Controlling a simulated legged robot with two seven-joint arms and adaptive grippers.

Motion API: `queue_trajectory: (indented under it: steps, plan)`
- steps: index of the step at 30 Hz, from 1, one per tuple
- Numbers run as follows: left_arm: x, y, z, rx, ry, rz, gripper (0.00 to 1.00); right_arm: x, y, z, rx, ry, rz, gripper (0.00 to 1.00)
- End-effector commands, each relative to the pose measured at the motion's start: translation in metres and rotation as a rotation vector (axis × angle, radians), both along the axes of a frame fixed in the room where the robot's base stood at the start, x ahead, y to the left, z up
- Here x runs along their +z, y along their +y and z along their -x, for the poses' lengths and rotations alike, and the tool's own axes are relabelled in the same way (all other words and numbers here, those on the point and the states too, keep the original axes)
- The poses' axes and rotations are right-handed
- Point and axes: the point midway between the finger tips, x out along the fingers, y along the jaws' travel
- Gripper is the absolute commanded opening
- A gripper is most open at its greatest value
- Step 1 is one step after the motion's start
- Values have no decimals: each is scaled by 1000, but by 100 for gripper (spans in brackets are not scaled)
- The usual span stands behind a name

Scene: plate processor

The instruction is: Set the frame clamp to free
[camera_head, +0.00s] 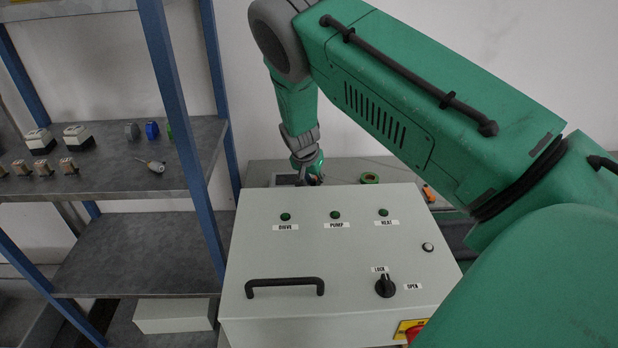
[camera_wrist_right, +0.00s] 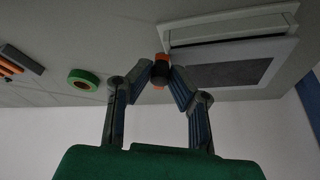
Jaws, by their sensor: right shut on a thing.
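My right arm reaches over the grey control box to the bench behind it. My right gripper (camera_head: 308,180) is at the back edge of the box, and its fingertips are hard to make out there. In the right wrist view my right gripper (camera_wrist_right: 161,72) is shut on a small black and orange piece (camera_wrist_right: 160,68), which looks like the frame clamp. It sits at the near corner of a pale frame (camera_wrist_right: 284,62) around a dark mesh-like panel (camera_wrist_right: 222,75). The clamp's setting cannot be read. My left gripper is not in view.
The control box (camera_head: 345,250) has a handle (camera_head: 285,282), a LOCK/OPEN knob (camera_head: 385,286) and several indicators. A green tape roll (camera_head: 370,177) and an orange item (camera_head: 429,193) lie behind it. A blue-post shelf (camera_head: 110,230) with small parts stands left.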

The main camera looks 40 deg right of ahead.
Motion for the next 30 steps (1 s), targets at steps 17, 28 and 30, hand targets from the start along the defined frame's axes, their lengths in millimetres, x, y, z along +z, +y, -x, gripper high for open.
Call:
queue_trajectory:
  steps: [17,28,30]
  plan:
    - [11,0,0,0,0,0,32,2,-10,7,259,-5,4,0]
    - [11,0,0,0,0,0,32,3,-10,7,270,-7,5,0]
    - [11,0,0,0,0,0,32,3,-10,6,270,-7,5,0]
